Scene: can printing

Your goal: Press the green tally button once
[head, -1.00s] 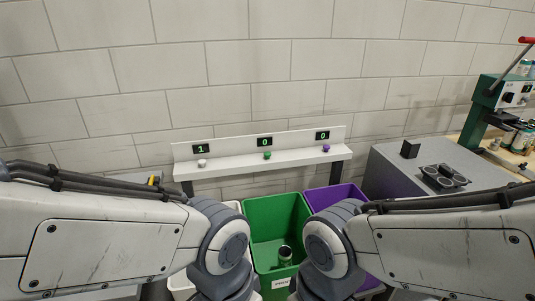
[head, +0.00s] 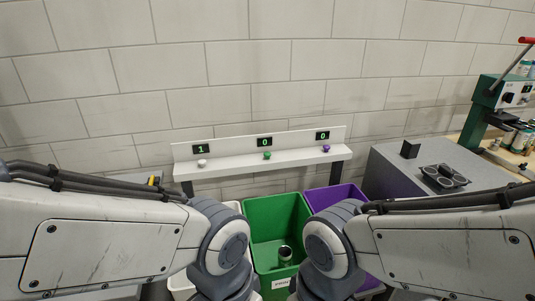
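The green tally button (head: 267,155) sits in the middle of a white shelf (head: 235,162) on the far side, under a display (head: 265,142) reading 0. A white button (head: 202,162) is to its left under a display (head: 201,148) reading 1. A purple button (head: 326,148) is to its right under a display (head: 322,136) reading 0. Both my arms come in low from the sides, their wrists bent down at the bottom middle, nearer than the shelf. Neither gripper's fingers show; they are below the picture's edge.
Below the shelf stand a green bin (head: 262,212) with a can (head: 285,254) in it, a purple bin (head: 320,197) and a mostly hidden white bin (head: 178,283). A grey cabinet (head: 385,170) with a black can holder (head: 443,178) and a green press (head: 485,105) are at right.

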